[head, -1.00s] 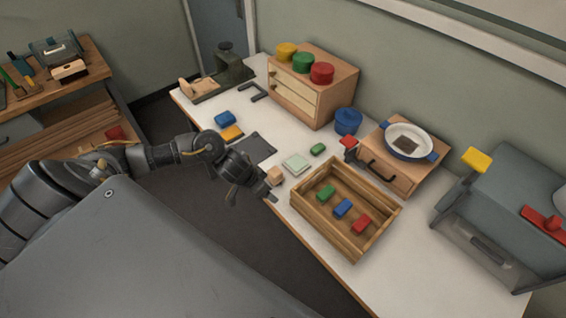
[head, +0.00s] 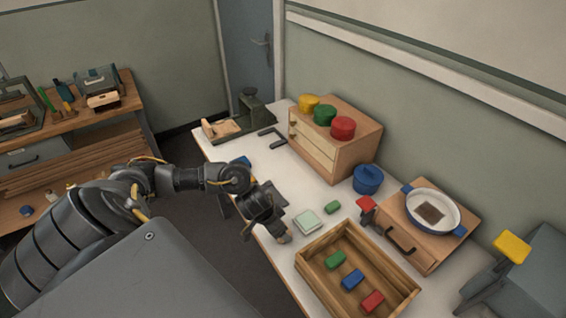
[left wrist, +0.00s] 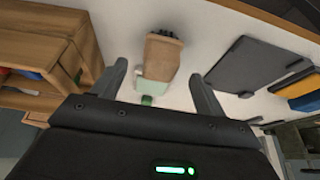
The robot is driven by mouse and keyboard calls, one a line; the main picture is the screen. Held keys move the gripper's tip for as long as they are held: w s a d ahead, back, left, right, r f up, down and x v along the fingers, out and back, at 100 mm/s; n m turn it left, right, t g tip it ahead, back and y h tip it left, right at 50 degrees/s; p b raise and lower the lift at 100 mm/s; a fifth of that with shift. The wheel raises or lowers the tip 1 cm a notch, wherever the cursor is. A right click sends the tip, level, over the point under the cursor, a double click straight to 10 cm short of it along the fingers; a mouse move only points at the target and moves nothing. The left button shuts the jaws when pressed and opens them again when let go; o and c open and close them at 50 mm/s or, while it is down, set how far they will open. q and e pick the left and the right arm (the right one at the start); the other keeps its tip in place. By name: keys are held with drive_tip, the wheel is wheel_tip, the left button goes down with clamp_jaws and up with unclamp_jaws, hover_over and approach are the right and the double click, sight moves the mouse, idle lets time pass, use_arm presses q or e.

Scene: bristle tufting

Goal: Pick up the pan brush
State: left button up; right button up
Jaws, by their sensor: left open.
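A small tan block with a ragged, bristle-like edge, which looks like the pan brush (left wrist: 163,58), shows in the left wrist view. It lies ahead of my left gripper (left wrist: 158,77), roughly in line with the gap between the two fingers. The fingers are apart, and I see no contact with it. In the head view my left gripper (head: 272,222) is low over the worktable's near edge, and a bit of the tan brush (head: 284,239) shows by its tip; the rest is hidden. My right gripper is not in view.
A pale green pad (head: 307,222) and a green block (head: 333,207) lie close by. A wooden tray (head: 310,262) with coloured blocks stands to the right. Behind are a drawer cabinet (head: 322,157), a blue pot (head: 367,181) and a white pan (head: 430,199).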

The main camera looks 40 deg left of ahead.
use_arm(q)
drive_tip(key=shift+f, duration=0.15)
drive_tip(key=x, duration=0.5)
drive_tip(key=shift+w, duration=0.15)
drive_tip(key=shift+d, duration=0.1)
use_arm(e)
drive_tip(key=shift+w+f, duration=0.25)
use_arm(q)
drive_tip(key=shift+c, duration=0.2)
drive_tip(key=c, duration=1.1)
drive_tip(key=shift+o, duration=0.2)
